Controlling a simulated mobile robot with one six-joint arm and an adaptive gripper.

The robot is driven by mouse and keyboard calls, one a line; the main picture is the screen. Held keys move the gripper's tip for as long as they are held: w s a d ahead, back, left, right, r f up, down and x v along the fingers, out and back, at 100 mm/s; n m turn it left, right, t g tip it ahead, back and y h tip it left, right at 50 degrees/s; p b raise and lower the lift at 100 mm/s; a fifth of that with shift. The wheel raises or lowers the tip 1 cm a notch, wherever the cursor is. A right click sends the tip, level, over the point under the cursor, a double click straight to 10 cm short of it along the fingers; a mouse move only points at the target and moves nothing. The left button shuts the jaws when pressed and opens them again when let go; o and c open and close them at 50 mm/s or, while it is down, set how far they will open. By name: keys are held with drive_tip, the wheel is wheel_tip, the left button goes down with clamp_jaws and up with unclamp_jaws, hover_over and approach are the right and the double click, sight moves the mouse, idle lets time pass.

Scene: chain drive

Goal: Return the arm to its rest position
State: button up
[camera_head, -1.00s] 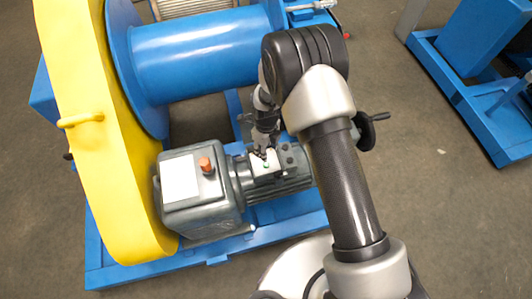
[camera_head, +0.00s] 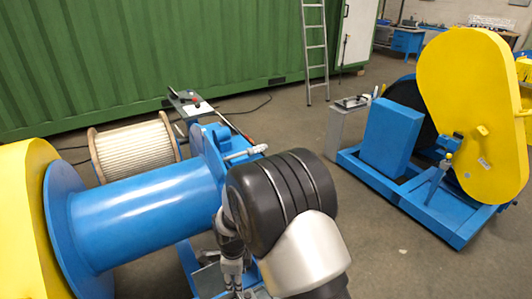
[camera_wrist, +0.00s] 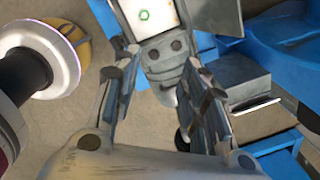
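Past the fingertips is a grey part with two dark round holes (camera_wrist: 167,50) and a pale panel with a green ring (camera_wrist: 145,15). I cannot tell the distance from the fingertips to it.
The large blue drum (camera_head: 150,215) and its yellow guard (camera_head: 25,170) are at left, with a rope reel (camera_head: 135,150) behind. A second machine with a yellow cover (camera_head: 468,110) stands at right. Open floor (camera_head: 385,255) lies between them. A ladder (camera_head: 316,50) leans on the green container (camera_head: 150,50).

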drive_tip(key=s+d+r+n+t, duration=0.1)
drive_tip(key=s+d+r+n, duration=0.2)
drive_tip(key=r, duration=0.4)
drive_tip(key=d+r+n, duration=0.2)
drive_tip(key=d+r, duration=0.3)
drive_tip(key=r, duration=0.2)
drive_tip(key=s+d+r+n+t, duration=0.1)
drive_tip(key=s+d+r+n, duration=0.15)
drive_tip(key=d+r, duration=0.4)
drive_tip(key=s+d+r+n+t, duration=0.1)
drive_tip(key=s+d+r+n, duration=0.3)
drive_tip(key=s, duration=0.4)
drive_tip(key=s+d+r+n, duration=0.5)
drive_tip(key=s+n, duration=0.2)
drive_tip(key=s, duration=0.2)
drive_tip(key=shift+s+r+t, duration=0.2)
drive_tip(key=shift+s+t, duration=0.1)
drive_tip(key=shift+t, duration=0.1)
drive_tip(key=shift+c, duration=0.4)
drive_tip(key=shift+w, duration=0.1)
drive_tip(key=shift+c, duration=0.4)
drive_tip(key=shift+d, duration=0.1)
